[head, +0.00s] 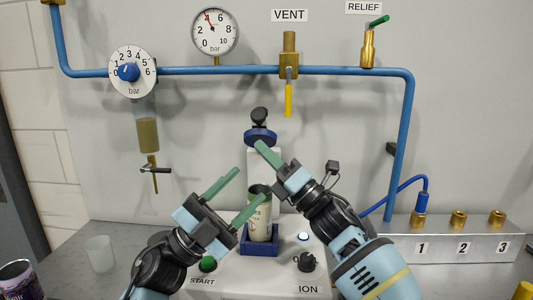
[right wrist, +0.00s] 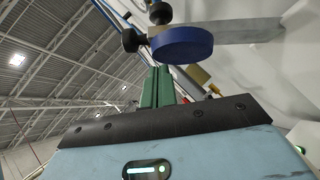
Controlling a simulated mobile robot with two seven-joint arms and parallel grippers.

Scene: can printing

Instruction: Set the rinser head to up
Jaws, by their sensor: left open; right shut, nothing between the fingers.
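The rinser head is a dark blue disc (head: 260,135) with a black knob (head: 259,115) above it, in front of a white column (head: 264,167). It stands clear above a green-and-cream can (head: 260,222) in a blue holder (head: 259,246). My right gripper (head: 261,146) is shut and empty, its green fingertips close under the disc's right side. In the right wrist view the blue disc (right wrist: 182,45) is just above the fingers (right wrist: 157,72); I cannot tell whether they touch. My left gripper (head: 251,183) is open, its fingers left of and in front of the can.
The machine base has a green START button (head: 208,264) and a black ION knob (head: 307,262). A clear cup (head: 100,253) stands left. Blue piping (head: 220,71) with gauge and valves crosses the wall. A block with ports (head: 455,247) is at right.

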